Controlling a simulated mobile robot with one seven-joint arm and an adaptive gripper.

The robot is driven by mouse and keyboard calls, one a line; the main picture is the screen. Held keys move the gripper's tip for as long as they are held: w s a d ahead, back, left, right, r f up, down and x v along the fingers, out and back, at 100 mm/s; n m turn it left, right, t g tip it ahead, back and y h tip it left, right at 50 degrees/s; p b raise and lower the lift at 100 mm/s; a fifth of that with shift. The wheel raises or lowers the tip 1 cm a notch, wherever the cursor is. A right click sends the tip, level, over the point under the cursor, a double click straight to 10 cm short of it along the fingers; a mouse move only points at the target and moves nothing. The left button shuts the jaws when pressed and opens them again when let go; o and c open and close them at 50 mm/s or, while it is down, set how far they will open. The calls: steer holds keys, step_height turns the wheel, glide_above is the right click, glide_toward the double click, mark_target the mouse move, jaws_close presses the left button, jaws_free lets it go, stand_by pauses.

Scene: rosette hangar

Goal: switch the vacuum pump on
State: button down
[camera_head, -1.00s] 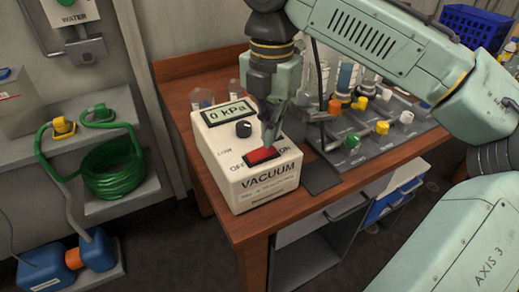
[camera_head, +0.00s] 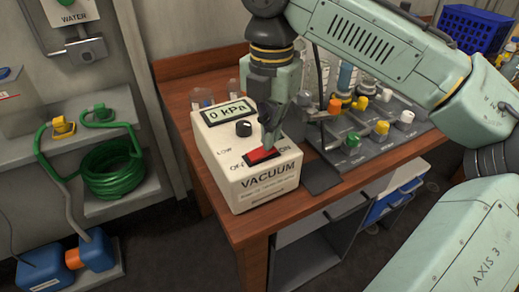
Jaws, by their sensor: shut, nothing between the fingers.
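The vacuum pump (camera_head: 225,185) is a cream box on the near left corner of the wooden bench. Its display (camera_head: 228,112) reads 0 kPa, and a black knob (camera_head: 243,129) sits below it. A red rocker switch (camera_head: 263,155) lies between the OFF and ON labels; the OFF label is partly hard to read. My gripper (camera_head: 268,146) points down, shut and empty, with its fingertips at the upper edge of the red switch. I cannot tell whether they touch it. The fingers cover a little of the switch's back edge.
A grey manifold (camera_head: 365,155) with coloured knobs and glassware stands right of the pump, close to my gripper. The wooden bench (camera_head: 262,222) has a bare front edge. A green hose coil (camera_head: 115,172) lies on a shelf at left.

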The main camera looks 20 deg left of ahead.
steer(key=shift+f+b, duration=0.3)
steer(key=shift+f, duration=0.5)
steer(key=shift+r, duration=0.1)
step_height(320, 180, up, 5)
steer(key=p, duration=0.5)
steer(key=shift+p, duration=0.35)
steer(key=shift+r, duration=0.95)
